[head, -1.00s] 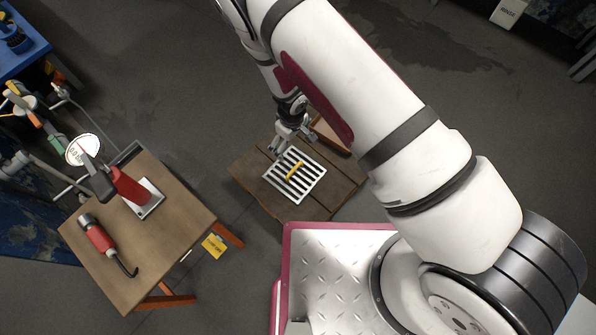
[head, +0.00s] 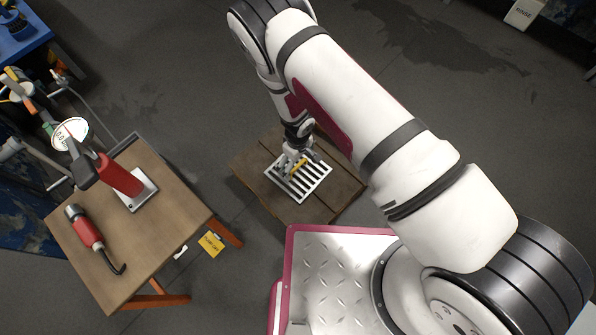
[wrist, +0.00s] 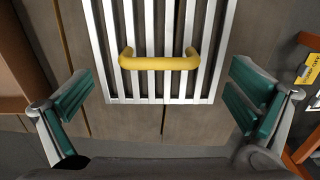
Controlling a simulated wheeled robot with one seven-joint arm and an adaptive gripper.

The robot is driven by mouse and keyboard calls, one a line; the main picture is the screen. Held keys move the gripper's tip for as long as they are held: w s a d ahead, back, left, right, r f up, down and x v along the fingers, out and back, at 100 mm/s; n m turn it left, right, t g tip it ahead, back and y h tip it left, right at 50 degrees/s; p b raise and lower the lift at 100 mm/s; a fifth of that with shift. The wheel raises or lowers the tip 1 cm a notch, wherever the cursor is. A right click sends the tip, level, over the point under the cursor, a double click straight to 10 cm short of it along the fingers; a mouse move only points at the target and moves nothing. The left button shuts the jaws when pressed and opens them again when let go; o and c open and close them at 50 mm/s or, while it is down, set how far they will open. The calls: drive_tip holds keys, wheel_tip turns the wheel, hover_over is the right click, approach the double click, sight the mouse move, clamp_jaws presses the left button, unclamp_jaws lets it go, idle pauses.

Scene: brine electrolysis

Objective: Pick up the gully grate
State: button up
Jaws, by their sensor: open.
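The gully grate (head: 313,181) is a pale metal grid of parallel bars with a yellow handle (head: 299,166) standing up from it. It lies on a low wooden surface of dark planks. In the wrist view the grate (wrist: 204,88) fills the upper middle, and its yellow handle (wrist: 160,63) runs crosswise. My gripper (head: 295,167) is over the grate near the handle in the head view. In the wrist view my gripper (wrist: 158,98) is wide open, with green-padded fingers on both sides of the handle and nothing between them. Its arm partly hides the grate's far edge.
The plank surface (head: 262,163) has bare room around the grate. A wooden table (head: 150,232) at left holds a red-handled tool (head: 88,232) and a red device on a metal plate (head: 138,197). A yellow tag (head: 211,244) hangs beside it.

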sight(298, 165)
wheel_tip(298, 165, down, 5)
drive_tip(key=b, duration=0.3)
drive_tip(key=shift+r, duration=0.1)
drive_tip(key=c, duration=1.7)
drive_tip(key=shift+r, duration=0.15)
